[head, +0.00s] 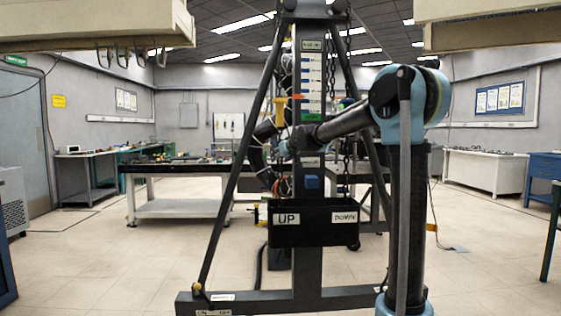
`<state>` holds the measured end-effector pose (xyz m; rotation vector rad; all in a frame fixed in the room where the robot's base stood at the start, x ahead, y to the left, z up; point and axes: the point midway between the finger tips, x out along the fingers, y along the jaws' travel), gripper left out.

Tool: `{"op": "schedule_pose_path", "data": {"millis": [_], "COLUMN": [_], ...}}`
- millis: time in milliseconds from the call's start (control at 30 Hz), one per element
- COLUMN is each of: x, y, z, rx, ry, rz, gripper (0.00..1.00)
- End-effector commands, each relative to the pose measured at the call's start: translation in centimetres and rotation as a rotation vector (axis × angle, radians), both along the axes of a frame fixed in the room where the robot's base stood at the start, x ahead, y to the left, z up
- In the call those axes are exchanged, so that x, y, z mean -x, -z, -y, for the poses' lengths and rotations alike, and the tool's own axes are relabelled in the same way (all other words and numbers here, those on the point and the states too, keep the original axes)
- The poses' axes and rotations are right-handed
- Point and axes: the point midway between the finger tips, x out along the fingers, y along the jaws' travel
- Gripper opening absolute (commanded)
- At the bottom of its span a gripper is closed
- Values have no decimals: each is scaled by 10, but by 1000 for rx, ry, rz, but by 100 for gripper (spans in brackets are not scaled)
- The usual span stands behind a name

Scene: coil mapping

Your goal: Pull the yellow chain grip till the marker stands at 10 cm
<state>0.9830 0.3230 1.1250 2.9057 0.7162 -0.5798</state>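A dark A-frame stand (233,180) carries a central column with a vertical scale of white plates (311,75). A thin orange marker (303,95) points at the scale's lower half, above a green plate; the figures are too small to read. A yellow T-shaped grip (280,107) hangs just left of the column. A dark chain (346,150) hangs right of the column. My gripper is not clearly made out among the dark parts and cables left of the column.
A black bin (313,222) labelled UP on the left and DOWN on the right sits low on the stand. A small yellow piece (254,214) shows at its left. A long workbench (180,208) stands behind. Open tiled floor lies on both sides.

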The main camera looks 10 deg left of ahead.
Motion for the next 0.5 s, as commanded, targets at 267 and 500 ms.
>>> {"op": "schedule_pose_path", "data": {"millis": [267, 500], "x": [32, 61], "y": [-14, -28], "z": [17, 33], "rx": [-1, 0], "ry": [0, 0], "rz": [0, -1], "gripper": [50, 50]}}
